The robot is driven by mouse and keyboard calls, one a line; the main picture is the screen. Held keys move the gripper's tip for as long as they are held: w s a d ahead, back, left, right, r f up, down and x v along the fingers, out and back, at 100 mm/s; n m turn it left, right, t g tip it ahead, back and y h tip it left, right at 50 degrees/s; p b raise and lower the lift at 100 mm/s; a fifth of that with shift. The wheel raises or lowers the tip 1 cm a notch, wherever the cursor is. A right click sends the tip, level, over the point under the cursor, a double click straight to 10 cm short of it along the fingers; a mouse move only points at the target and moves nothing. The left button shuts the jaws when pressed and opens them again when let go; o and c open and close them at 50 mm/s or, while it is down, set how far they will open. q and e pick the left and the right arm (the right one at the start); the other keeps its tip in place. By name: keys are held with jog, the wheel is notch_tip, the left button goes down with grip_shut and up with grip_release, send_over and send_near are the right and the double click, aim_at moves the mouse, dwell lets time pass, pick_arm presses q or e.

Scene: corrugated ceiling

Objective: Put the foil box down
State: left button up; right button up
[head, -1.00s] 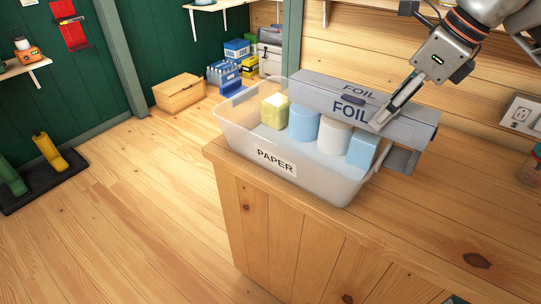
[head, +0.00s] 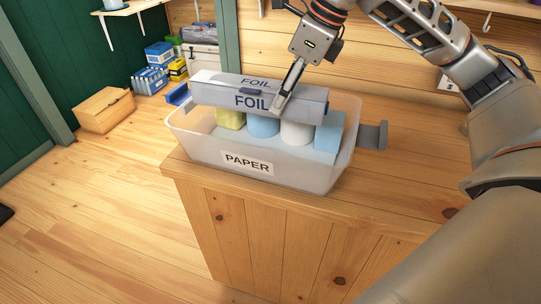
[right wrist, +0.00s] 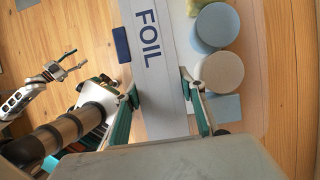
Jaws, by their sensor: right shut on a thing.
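The foil box (head: 215,96) is a long grey-white carton marked FOIL. My right gripper (head: 281,101) is shut across it near its right part, and the box also shows between the fingers in the right wrist view (right wrist: 155,60). The box is level, above the back part of a clear tub (head: 205,148) labelled PAPER. I cannot tell whether it touches the rim or the contents. My left gripper (right wrist: 68,64) shows only in the right wrist view, with its fingers apart and empty, away from the box.
The tub stands on a wooden counter (head: 400,190) and holds a yellow-green roll (head: 231,119), a blue roll (head: 263,126), a white roll (head: 297,132) and a light blue block (head: 329,135). A grey bracket (head: 373,136) is at its right end. The counter is bare to the right.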

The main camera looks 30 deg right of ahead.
notch_tip(320, 180, down, 12)
jog(key=shift+r+b, duration=0.1)
jog(key=shift+b, duration=0.7)
jog(key=shift+f, duration=0.55)
notch_tip(320, 180, down, 4)
jog(key=shift+r+b, duration=0.15)
jog(key=shift+b, duration=0.15)
jog(key=o, duration=1.3)
jog(key=shift+f, duration=0.2)
jog(key=shift+r, duration=0.15)
